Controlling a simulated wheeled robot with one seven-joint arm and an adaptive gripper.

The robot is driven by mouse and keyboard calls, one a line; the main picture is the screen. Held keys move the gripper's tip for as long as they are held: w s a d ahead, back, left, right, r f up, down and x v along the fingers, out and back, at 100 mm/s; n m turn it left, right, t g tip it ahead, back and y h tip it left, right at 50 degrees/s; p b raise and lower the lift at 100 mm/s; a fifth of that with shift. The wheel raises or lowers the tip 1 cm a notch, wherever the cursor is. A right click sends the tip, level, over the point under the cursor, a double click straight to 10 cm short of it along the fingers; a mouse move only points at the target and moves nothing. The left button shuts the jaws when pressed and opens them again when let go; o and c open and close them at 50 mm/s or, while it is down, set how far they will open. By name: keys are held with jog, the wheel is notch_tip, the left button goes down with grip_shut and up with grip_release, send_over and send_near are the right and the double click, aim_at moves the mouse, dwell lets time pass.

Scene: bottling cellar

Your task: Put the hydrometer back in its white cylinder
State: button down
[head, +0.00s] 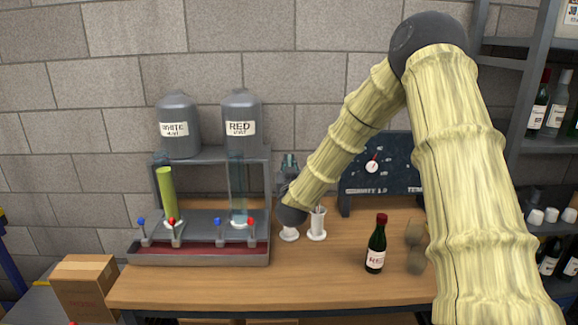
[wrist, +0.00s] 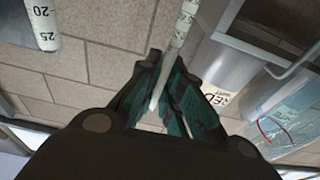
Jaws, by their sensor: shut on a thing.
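My gripper (wrist: 168,78) has teal fingers and is shut on the hydrometer (wrist: 181,38), a thin pale rod with scale marks. In the wrist view the rod runs from the top edge down between the fingers, slightly tilted. In the head view my gripper (head: 290,161) is only partly seen beyond the arm, and I cannot make out the rod there. A white cylinder (head: 317,223) stands upright on the bench with thin sticks in it. A second white base (head: 289,235) shows just left of it, mostly hidden by my arm.
A white tube (wrist: 42,24) with scale numbers shows at the wrist view's top left. The RED container (head: 241,113) and WHITE container (head: 177,125) stand on a rack at left. A dark wine bottle (head: 376,245) and a dark gauge panel (head: 380,170) are at right. The bench front is clear.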

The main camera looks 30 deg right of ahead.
jog(key=c, duration=1.5)
grip_release()
jog(key=v, duration=1.2)
